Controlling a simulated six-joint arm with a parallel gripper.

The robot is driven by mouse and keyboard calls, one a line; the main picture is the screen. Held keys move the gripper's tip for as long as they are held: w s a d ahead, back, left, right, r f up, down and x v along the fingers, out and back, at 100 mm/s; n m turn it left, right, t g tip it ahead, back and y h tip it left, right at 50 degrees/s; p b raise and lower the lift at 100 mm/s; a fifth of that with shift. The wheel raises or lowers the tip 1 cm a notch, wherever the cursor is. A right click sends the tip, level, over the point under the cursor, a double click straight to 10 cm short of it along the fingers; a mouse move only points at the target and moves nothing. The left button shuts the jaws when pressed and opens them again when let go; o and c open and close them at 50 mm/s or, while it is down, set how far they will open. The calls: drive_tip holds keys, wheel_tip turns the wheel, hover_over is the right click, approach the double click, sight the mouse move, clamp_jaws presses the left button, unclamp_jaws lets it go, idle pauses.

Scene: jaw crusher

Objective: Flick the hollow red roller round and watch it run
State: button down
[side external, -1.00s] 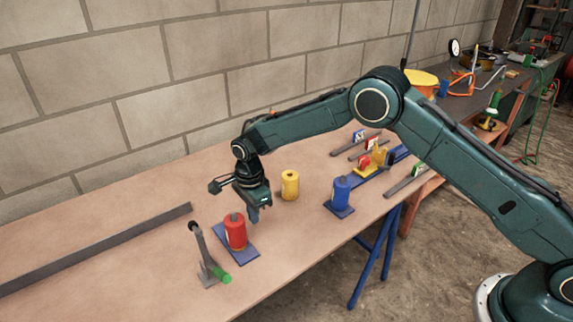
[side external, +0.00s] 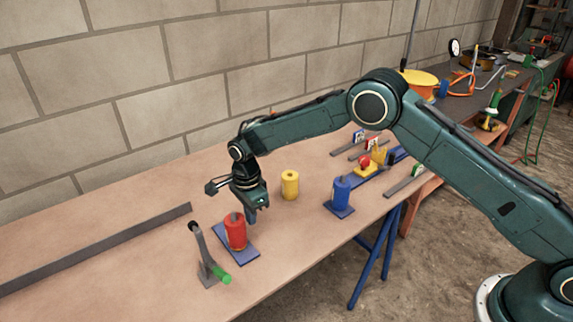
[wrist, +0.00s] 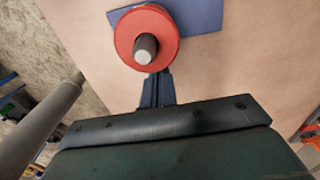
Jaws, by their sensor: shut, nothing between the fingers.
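The red roller (side external: 235,232) stands upright on a blue base plate (side external: 245,257) on the bench. In the wrist view the roller (wrist: 126,38) shows from above as a red ring around a grey pin (wrist: 146,47). My gripper (side external: 251,217) is shut and empty, pointing down just behind and to the right of the roller. In the wrist view the shut fingers (wrist: 155,92) come right up to the roller's near edge. I cannot tell whether they touch it.
A yellow cylinder (side external: 290,185) and a blue roller (side external: 341,188) stand to the right.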

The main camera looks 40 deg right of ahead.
drive_tip(key=shift+a, duration=0.65)
drive_tip(key=shift+d, duration=0.1)
drive_tip(key=shift+d, duration=0.55)
drive_tip(key=shift+s, duration=3.1)
drive_tip(key=shift+a, duration=0.1)
drive_tip(key=shift+a, duration=0.7)
